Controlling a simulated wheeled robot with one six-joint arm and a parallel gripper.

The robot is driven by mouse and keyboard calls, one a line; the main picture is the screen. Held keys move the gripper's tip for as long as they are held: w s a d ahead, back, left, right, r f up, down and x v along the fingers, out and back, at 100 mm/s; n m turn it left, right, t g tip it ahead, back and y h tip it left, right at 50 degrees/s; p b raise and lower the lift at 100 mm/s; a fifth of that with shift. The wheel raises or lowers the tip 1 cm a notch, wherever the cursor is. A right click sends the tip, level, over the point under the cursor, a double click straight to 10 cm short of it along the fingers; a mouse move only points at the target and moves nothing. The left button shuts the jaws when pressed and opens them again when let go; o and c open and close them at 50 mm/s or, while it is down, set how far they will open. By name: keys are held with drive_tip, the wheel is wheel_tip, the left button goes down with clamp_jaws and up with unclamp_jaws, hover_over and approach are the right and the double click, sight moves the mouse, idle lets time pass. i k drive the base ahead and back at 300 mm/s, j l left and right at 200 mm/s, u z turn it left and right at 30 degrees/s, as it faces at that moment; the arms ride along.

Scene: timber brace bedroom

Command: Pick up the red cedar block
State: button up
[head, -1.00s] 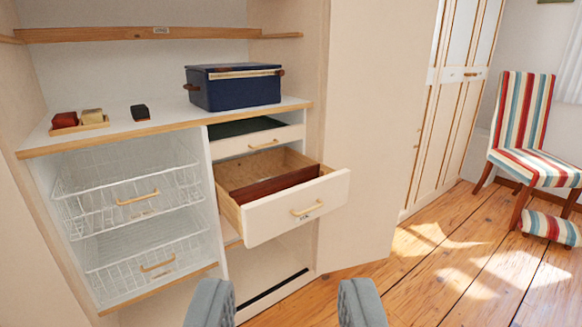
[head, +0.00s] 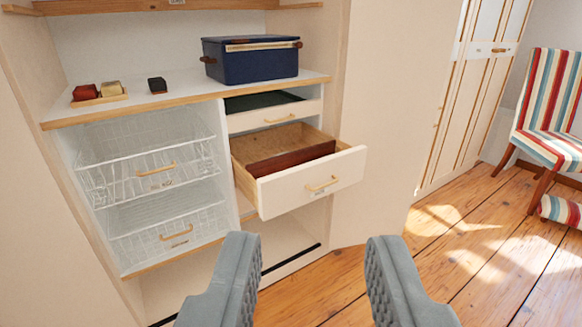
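A small red block (head: 85,93) sits on a little wooden tray (head: 112,100) at the left of the wardrobe's white counter. A cream block (head: 110,88) lies beside it on the tray. My gripper (head: 308,252) is open and empty, its two grey fingers wide apart at the bottom of the view. It is in front of the wardrobe, below and to the right of the red block and well apart from it.
A dark block (head: 157,85) and a navy lidded box (head: 250,62) stand on the counter (head: 180,99). A drawer (head: 311,184) with a reddish-brown divider juts out below. Wire baskets (head: 150,167) fill the left.

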sight(89, 92)
drive_tip(key=i+u, duration=0.1)
drive_tip(key=u, duration=0.4)
drive_tip(key=i+j+u, duration=0.1)
drive_tip(key=i+u, duration=0.2)
drive_tip(key=i, duration=0.2)
drive_tip(key=i+u, duration=0.35)
drive_tip(key=i, duration=0.15)
drive_tip(key=i+l, duration=0.15)
drive_tip(key=i, duration=0.6)
